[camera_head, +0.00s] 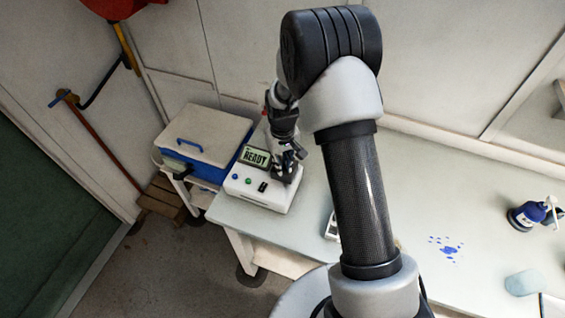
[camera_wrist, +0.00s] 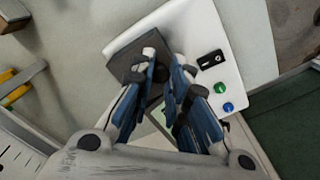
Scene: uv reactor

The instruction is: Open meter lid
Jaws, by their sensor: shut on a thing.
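The meter (camera_head: 252,185) is a white box near the table's left end, with a screen (camera_head: 254,157) reading READY. Green and blue buttons and a black switch are on its front; its white body (camera_wrist: 215,35) also shows in the wrist view. The meter lid (camera_head: 288,172) is a dark plate at its right; in the wrist view the lid (camera_wrist: 125,43) lies under my fingertips. My gripper (camera_head: 290,153) is over the lid. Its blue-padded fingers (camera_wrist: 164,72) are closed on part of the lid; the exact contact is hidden. I cannot tell the lid's tilt.
A blue cooler box (camera_head: 205,140) with a pale top stands on a low stand left of the table. A blue bottle (camera_head: 527,214), a cup (camera_head: 522,283) and a blue spill (camera_head: 447,249) are on the table's right. A small device (camera_head: 331,226) is partly hidden behind my arm.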

